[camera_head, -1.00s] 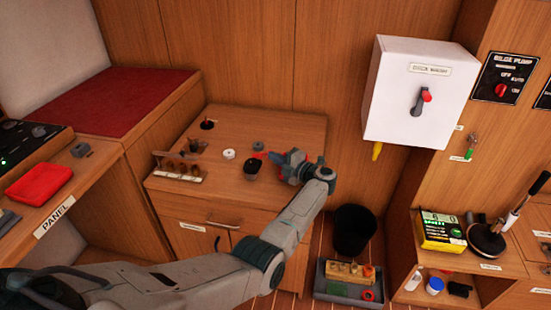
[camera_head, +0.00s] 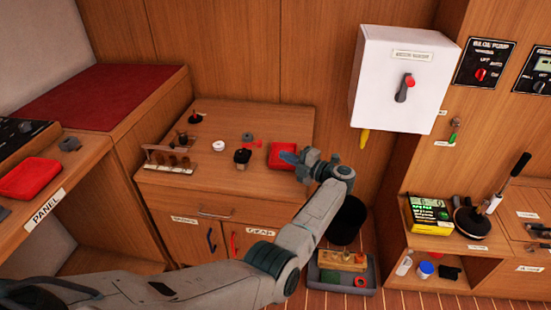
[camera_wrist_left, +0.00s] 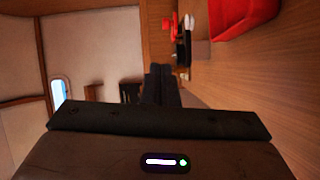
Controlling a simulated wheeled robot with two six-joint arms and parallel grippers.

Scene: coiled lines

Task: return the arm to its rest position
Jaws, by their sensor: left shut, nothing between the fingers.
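My left arm reaches in from the lower left of the head view. Its gripper (camera_head: 292,158) is over the right end of the wooden cabinet top (camera_head: 225,180), in front of a red tray (camera_head: 280,150) and overlapping it in the picture. In the left wrist view the two dark fingers (camera_wrist_left: 161,82) are together with nothing between them. The red tray also shows in the wrist view (camera_wrist_left: 240,14), to the right of and apart from the fingers. My right gripper is in neither view.
A wooden rack (camera_head: 168,163), a white ring (camera_head: 219,146) and a black-topped cup (camera_head: 242,157) stand on the cabinet top. A black bin (camera_head: 347,222) and a grey floor tray (camera_head: 330,279) lie right of it. A white switch box (camera_head: 395,105) hangs on the wall.

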